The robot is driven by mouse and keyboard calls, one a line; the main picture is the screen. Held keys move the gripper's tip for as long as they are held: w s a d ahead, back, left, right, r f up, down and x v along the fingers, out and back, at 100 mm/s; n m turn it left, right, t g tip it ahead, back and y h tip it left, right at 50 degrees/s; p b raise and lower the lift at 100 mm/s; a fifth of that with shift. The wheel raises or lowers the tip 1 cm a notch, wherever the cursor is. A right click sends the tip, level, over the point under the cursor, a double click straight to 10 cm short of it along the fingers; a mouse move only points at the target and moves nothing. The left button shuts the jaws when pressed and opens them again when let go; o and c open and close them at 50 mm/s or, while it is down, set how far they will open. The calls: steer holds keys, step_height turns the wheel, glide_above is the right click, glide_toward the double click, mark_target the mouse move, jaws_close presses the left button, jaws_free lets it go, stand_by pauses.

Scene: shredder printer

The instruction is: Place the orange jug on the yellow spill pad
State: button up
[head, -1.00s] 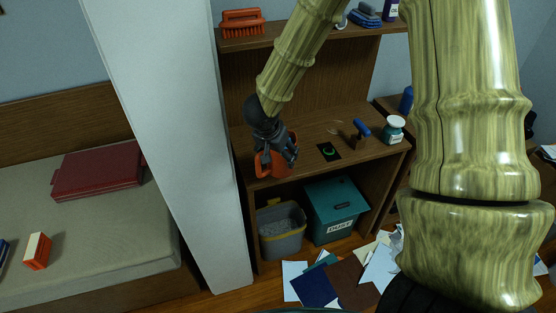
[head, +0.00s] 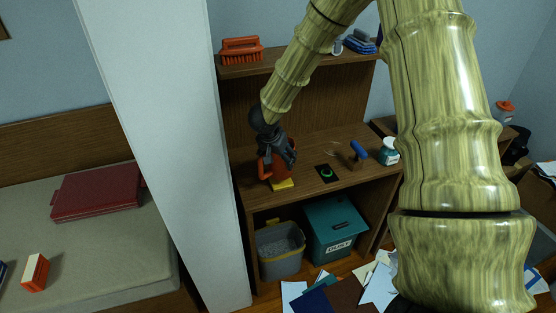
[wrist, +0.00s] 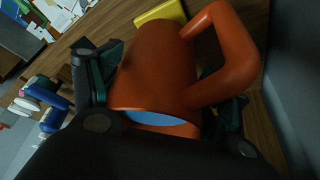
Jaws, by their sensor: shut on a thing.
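My gripper (head: 278,155) is shut on the orange jug (head: 264,168), with one finger on each side of its body. The jug also shows large in the wrist view (wrist: 157,68), its handle to the right and its blue inside visible at the mouth. The yellow spill pad (head: 283,184) lies on the wooden desk top, its visible part in front of the jug. In the wrist view the pad (wrist: 160,14) shows just past the jug's far end. I cannot tell whether the jug touches the pad or the desk.
On the desk (head: 300,150) to the right are a black square with a green ring (head: 326,173), a blue-handled stamp (head: 358,153) and a white-and-teal jar (head: 389,151). A white pillar (head: 160,150) stands left. An upper shelf holds an orange brush (head: 240,50).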

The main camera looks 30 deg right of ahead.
mark_target(278, 166)
steer(key=shift+f, duration=1.7)
steer(key=shift+s, duration=0.1)
steer(key=o, duration=2)
steer(key=shift+f, duration=0.15)
steer(key=shift+o, duration=0.2)
steer(key=v, duration=1.2)
steer(key=shift+s, duration=0.1)
